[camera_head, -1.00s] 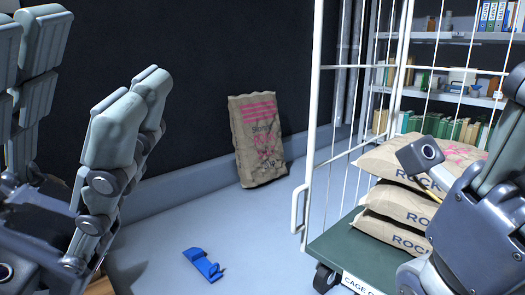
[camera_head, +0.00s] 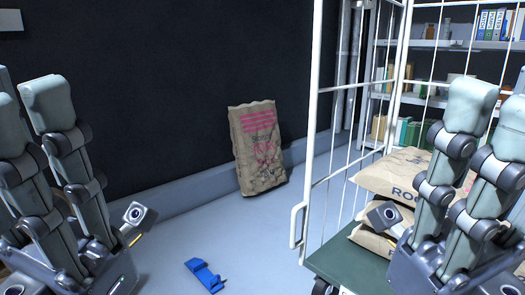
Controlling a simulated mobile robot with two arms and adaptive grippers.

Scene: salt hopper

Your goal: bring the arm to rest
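My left gripper (camera_head: 40,130) is raised at the left edge, its fingers pointing up and spread apart, with nothing between them. My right gripper (camera_head: 480,140) is raised at the right, in front of the cage trolley and its sacks. Its fingers also point up, with a gap and no object between them. Both wrists are low in the picture, partly cut off by its edges.
A brown paper sack (camera_head: 257,148) leans upright against the dark wall. A blue bracket-like object (camera_head: 205,276) lies on the floor. A white-barred cage trolley (camera_head: 312,130) with stacked sacks (camera_head: 385,178) stands at the right. Shelves (camera_head: 430,45) with binders are behind it.

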